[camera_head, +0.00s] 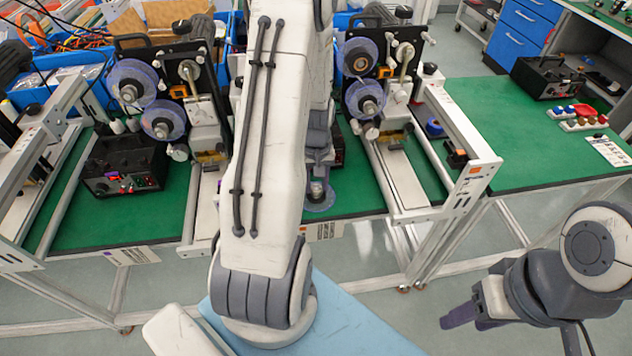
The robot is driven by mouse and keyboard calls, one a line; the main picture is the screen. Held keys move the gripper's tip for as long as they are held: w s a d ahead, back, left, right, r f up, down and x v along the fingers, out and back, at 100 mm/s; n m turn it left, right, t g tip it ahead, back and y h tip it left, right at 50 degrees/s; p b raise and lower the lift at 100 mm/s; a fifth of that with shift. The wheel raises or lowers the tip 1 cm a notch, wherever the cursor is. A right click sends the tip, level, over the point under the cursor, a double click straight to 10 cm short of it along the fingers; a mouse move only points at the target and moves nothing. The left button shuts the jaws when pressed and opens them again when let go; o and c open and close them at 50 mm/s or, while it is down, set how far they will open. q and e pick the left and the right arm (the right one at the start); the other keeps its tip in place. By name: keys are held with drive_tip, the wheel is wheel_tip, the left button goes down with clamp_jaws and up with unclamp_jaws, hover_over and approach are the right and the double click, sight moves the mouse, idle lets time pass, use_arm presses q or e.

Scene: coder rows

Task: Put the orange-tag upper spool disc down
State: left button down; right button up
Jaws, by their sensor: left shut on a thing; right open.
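My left arm reaches forward over the middle of the table, and its gripper (318,168) points down and is shut. A translucent grey-purple spool disc (319,205) with a metal hub is under its fingers, near the front edge of the green tabletop. I cannot tell whether the disc touches the surface. The arm hides part of the area behind it. No orange tag shows on the disc itself. My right gripper (458,317) is open and empty at lower right, in front of the table.
Two coder machines stand on the green tables (510,130). The left carries spool discs (132,82) and (163,119); the right carries discs (361,57) and (365,98). A black control box (124,165) sits at left. White rails (455,130) flank the workspace.

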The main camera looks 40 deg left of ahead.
sight(317, 187)
use_arm(q)
drive_tip(key=shift+c, duration=2.3)
unclamp_jaws()
drive_tip(key=shift+f, duration=0.1)
wheel_tip(317, 187, up, 12)
drive_tip(key=s+d+r+m, duration=0.2)
drive_tip(key=d+m, duration=0.2)
drive_tip(key=d, duration=0.7)
drive_tip(key=s+d+r+m, duration=0.1)
drive_tip(key=d+r+m, duration=0.3)
drive_tip(key=d, duration=0.6)
drive_tip(key=s+d+m+h, duration=0.1)
drive_tip(key=s+d+m, duration=0.8)
drive_tip(key=s, duration=0.4)
drive_tip(key=shift+d+b, duration=0.35)
drive_tip(key=shift+d, duration=0.05)
